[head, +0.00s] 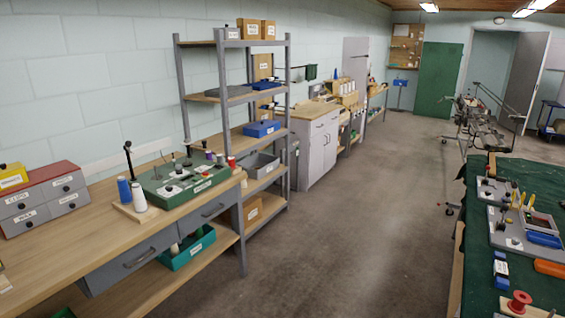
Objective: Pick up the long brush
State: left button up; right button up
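I cannot make out a long brush for certain in the head view. Small tools lie on the green-topped table (481,275) at the right, too small to name surely. Among them are a blue block-like item (544,240), an orange item (550,267) and yellow-handled tools (522,200) standing upright. Neither of my grippers is in view.
A wooden workbench (85,235) runs along the left with a green tool board (180,182), thread spools and a drawer box (45,200). A grey shelf rack (187,90) and a cabinet (315,150) stand beyond. The concrete floor (365,220) between bench and table is clear.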

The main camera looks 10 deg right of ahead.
aim_at(492, 174)
jog(key=i+j+z, duration=0.15)
jog(key=i, duration=0.45)
jog(key=i+j+z, duration=0.2)
jog(key=i, duration=0.4)
jog(key=i+l+z, duration=0.35)
jog(key=i, duration=0.25)
jog(key=i+z, duration=0.4)
jog(key=i, duration=0.2)
jog(key=i+j+z, duration=0.15)
jog(key=i+z, duration=0.2)
jog(key=i, duration=0.25)
jog(key=i+j+z, duration=0.1)
jog(key=i+z, duration=0.2)
jog(key=i, duration=0.25)
jog(key=i+j+z, duration=0.35)
jog(key=i, duration=0.15)
jog(key=i+j+z, duration=0.3)
jog(key=i, duration=0.2)
